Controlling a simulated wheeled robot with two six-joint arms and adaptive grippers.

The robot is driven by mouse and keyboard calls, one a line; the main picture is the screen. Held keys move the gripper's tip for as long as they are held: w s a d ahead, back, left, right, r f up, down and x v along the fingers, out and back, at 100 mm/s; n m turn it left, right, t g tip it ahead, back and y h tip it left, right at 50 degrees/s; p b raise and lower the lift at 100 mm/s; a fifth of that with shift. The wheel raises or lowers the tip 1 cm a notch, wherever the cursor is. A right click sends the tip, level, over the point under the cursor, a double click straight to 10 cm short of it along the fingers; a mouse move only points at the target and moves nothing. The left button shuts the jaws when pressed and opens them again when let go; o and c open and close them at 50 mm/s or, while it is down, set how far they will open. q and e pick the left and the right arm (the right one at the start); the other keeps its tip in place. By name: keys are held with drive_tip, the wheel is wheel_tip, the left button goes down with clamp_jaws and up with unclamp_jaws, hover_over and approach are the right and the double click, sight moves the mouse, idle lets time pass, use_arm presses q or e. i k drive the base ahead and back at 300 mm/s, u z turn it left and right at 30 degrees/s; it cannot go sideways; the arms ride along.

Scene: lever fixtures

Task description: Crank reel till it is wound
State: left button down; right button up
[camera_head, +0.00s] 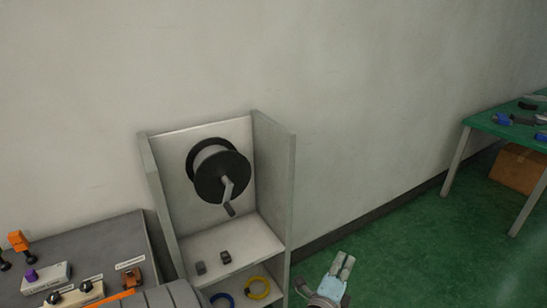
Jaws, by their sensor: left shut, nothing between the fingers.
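The reel (219,174) is a black drum with a pale hub, mounted on the back panel of a grey open cabinet (272,190). Its grey crank arm (228,190) points downward and ends in a dark handle (230,210). Whether any line is wound on the hub is too small to tell.
Two small dark blocks (213,262) sit on the cabinet's shelf, with a yellow ring (257,288) and a blue ring below. A grey bench (95,255) with labelled switches stands left. A green table (505,130) stands far right. Green floor between is clear.

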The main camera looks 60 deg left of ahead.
sight(219, 173)
drive_tip(key=i, duration=0.3)
drive_tip(key=u, duration=0.95)
